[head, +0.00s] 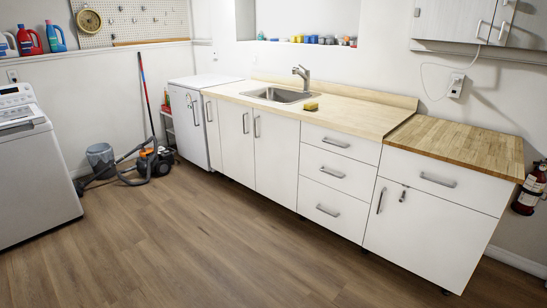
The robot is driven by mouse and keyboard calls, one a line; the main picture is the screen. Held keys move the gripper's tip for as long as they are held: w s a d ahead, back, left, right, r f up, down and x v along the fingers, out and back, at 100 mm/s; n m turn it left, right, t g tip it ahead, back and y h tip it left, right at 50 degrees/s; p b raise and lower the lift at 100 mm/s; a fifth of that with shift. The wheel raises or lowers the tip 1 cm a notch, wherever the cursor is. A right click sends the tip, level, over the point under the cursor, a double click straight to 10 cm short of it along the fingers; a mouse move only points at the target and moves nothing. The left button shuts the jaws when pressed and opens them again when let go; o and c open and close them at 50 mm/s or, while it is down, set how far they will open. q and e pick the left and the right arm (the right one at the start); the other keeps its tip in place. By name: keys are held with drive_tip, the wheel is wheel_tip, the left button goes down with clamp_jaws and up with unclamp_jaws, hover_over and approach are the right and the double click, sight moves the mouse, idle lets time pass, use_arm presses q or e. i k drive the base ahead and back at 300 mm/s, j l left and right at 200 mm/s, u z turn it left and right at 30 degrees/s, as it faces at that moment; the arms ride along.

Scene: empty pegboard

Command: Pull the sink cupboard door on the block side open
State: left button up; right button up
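The sink (281,95) is set in a pale wooden counter. Under it are white cupboard doors, all closed. The sink cupboard door nearer the block (277,160) has a vertical metal handle (256,126) near its upper left edge. The neighbouring door to its left (233,145) has its handle (245,122) close beside that one. The butcher block top (455,143) covers the cabinet at the right. Neither of my grippers is in view.
A drawer stack (336,177) stands right of the sink cupboard. A vacuum cleaner (154,161) and its hose lie on the floor at left, near a white washer (30,165). A fire extinguisher (528,190) hangs at far right. The wooden floor before the cupboards is clear.

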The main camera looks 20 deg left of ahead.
sight(277, 137)
drive_tip(key=i+j+u, duration=0.3)
drive_tip(key=i, duration=0.25)
drive_tip(key=i+u, duration=0.25)
drive_tip(key=i, duration=0.3)
